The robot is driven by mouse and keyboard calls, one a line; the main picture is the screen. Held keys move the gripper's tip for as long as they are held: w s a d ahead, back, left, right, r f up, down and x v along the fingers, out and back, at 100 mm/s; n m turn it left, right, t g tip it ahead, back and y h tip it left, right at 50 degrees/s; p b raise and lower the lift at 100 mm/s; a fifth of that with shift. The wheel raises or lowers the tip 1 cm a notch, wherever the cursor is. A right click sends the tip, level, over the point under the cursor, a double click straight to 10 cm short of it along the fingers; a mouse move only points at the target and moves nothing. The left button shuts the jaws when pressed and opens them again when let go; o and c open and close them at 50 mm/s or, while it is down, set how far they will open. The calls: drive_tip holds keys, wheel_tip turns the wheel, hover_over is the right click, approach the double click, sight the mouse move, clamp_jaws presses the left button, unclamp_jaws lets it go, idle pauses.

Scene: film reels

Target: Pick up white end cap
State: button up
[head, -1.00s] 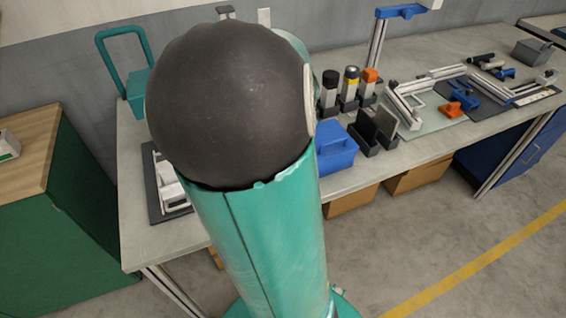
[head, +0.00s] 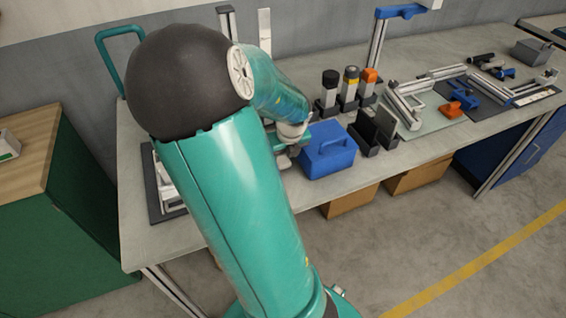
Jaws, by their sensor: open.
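I cannot make out a white end cap for certain in the head view. Some white parts (head: 168,193) lie on a dark mat (head: 153,212) at the left end of the workbench, partly hidden behind my arm; I cannot tell whether the cap is among them. My gripper (head: 286,158) is small and partly hidden behind my arm, over the bench just left of the blue toolbox. It is open, and I see nothing held in it.
The blue toolbox (head: 328,162) stands close to the right of my gripper. Black holders (head: 366,138) and several upright bottles (head: 330,92) stand beyond it. A green cabinet (head: 60,215) is at the left. The bench's front edge right of my arm is clear.

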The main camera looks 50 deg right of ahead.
drive_tip(key=shift+x, duration=1.3)
drive_tip(key=c, duration=0.7)
drive_tip(key=shift+r, duration=0.15)
